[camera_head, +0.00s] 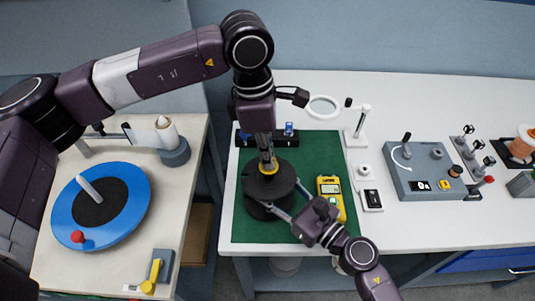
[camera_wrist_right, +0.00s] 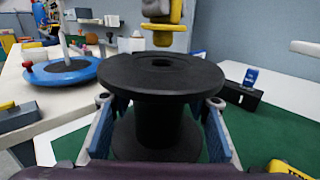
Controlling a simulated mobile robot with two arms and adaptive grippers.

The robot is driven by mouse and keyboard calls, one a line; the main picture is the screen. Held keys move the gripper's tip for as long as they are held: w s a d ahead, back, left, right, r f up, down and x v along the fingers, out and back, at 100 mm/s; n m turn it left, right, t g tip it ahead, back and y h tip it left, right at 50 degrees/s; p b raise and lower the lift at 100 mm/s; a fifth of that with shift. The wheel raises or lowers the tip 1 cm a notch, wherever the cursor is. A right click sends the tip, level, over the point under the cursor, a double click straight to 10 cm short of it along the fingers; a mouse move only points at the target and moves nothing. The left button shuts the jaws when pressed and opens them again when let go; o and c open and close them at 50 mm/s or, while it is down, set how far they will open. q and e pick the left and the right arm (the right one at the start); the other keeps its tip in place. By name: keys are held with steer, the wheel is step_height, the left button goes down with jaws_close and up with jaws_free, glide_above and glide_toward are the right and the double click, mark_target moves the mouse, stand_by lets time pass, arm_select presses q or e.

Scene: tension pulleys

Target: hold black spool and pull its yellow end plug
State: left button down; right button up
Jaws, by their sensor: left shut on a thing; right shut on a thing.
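The black spool (camera_head: 268,188) stands upright on the green mat (camera_head: 312,150). My right gripper (camera_head: 289,201) is shut around the spool's middle from the front right. In the right wrist view its blue-padded fingers flank the core, below the top flange of the spool (camera_wrist_right: 160,78). My left gripper (camera_head: 267,158) points straight down above the spool, shut on the yellow end plug (camera_head: 268,168). In the right wrist view the yellow plug (camera_wrist_right: 162,27) is above the flange with a gap below it, and a hole shows in the flange. The plug's exact grip is hard to make out.
A yellow meter (camera_head: 330,196) lies on the mat close to the right gripper. A dark rack with blue parts (camera_head: 283,138) is behind the spool. A ring magnifier stand (camera_head: 355,135) and a grey control box (camera_head: 423,170) are to the right. A blue disc (camera_head: 133,205) sits on the left table.

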arm_select(q)
steer(key=shift+r, duration=2)
arm_select(e)
steer(key=o, duration=1.4)
steer(key=shift+s, duration=0.1)
